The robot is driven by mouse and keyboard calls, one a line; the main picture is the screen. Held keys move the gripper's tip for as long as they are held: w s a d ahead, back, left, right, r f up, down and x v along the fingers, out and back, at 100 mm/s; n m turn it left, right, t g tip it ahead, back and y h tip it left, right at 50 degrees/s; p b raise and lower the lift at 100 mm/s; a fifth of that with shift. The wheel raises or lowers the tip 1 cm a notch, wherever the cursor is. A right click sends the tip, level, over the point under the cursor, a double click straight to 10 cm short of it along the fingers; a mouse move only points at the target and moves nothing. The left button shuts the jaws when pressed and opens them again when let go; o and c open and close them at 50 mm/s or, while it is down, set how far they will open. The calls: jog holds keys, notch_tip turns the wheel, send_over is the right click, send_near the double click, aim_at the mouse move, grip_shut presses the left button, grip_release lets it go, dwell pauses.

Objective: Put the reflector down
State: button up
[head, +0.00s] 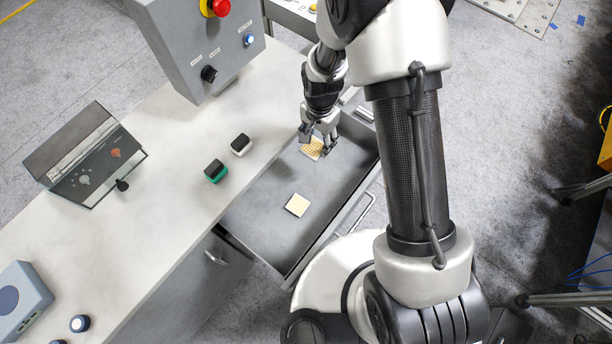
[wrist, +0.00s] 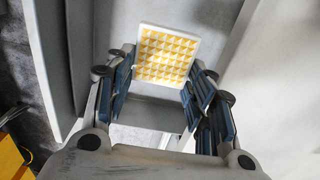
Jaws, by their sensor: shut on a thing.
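The reflector (wrist: 165,54) is a square white-edged plate with a yellow pyramid grid. In the wrist view it sits between the two fingers of my gripper (wrist: 160,85), which is shut on it. In the head view my gripper (head: 318,140) points down over the far end of the open drawer (head: 262,222), with the reflector (head: 313,150) at its fingertips. I cannot tell whether the reflector touches the drawer floor. A second pale yellow square plate (head: 297,205) lies flat on the drawer floor, nearer the front of the picture.
The worktop (head: 165,225) beside the drawer carries a green-and-black block (head: 215,171), a white-and-black block (head: 241,145), a dark panel box (head: 85,155) and a blue-grey device (head: 20,300). A control box (head: 200,45) stands above it. Much of the drawer floor is bare.

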aim_at(316, 172)
notch_tip(316, 172, down, 19)
jog(key=b, duration=0.4)
jog(key=shift+w+r, duration=0.1)
jog(key=shift+r, duration=0.2)
jog(key=o, duration=0.5)
jog(key=shift+f, duration=0.25)
jog(key=o, duration=0.5)
jog(key=shift+r, duration=0.1)
jog(key=shift+c, duration=0.2)
notch_tip(316, 172, up, 12)
jog(key=p, duration=0.3)
jog(key=shift+r, duration=0.25)
